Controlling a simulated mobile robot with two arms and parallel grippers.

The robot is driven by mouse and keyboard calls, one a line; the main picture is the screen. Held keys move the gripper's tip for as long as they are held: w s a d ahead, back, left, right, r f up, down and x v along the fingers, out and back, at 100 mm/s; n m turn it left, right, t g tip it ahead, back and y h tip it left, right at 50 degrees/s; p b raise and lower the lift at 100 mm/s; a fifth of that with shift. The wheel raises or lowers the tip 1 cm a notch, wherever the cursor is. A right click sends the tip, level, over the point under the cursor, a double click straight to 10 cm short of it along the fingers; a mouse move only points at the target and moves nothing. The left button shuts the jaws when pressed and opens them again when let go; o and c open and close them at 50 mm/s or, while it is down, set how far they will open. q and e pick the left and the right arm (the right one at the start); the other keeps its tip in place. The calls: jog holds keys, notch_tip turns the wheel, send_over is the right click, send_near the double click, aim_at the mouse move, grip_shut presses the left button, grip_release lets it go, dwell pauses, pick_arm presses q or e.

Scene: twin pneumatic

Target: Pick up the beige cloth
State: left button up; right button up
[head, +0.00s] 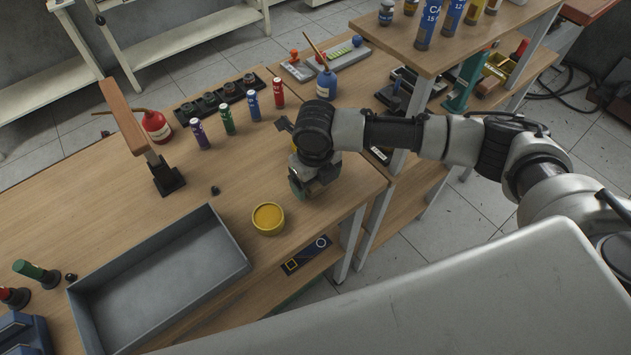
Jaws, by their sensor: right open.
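I cannot make out a beige cloth in the head view; the area under and behind my right gripper is hidden by it. My right gripper (305,188) points down over the front right part of the wooden bench (110,200), close to its right edge. Its fingers are mostly covered by the wrist, and I see nothing clearly held; it is open. A dull green round piece shows at its lower left, and I cannot tell what it belongs to. My left gripper is not in view.
An open yellow tin (268,218) stands just left of the gripper. A grey tray (165,285) lies at the bench front. Small bottles, including a green one (227,119), and a red oil can (157,127) stand behind. A raised shelf (460,45) is at upper right.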

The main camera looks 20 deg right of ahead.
aim_at(318, 185)
jog(key=shift+f, duration=0.5)
jog(key=c, duration=1)
jog(key=shift+r, duration=0.45)
jog(key=r, duration=0.2)
jog(key=s+r, duration=0.1)
jog(key=shift+d+r, duration=0.15)
jog(key=shift+r, duration=0.25)
jog(key=s+r, duration=0.2)
jog(key=s, duration=0.1)
jog(key=s+d+r, duration=0.1)
jog(key=s+r, duration=0.1)
jog(key=s, duration=0.2)
jog(key=s+d+r, duration=0.1)
jog(key=s+r, duration=0.1)
jog(key=s, duration=0.1)
jog(key=shift+s+r+b, duration=0.2)
jog(key=shift+s+b, duration=0.1)
jog(key=shift+b, duration=0.1)
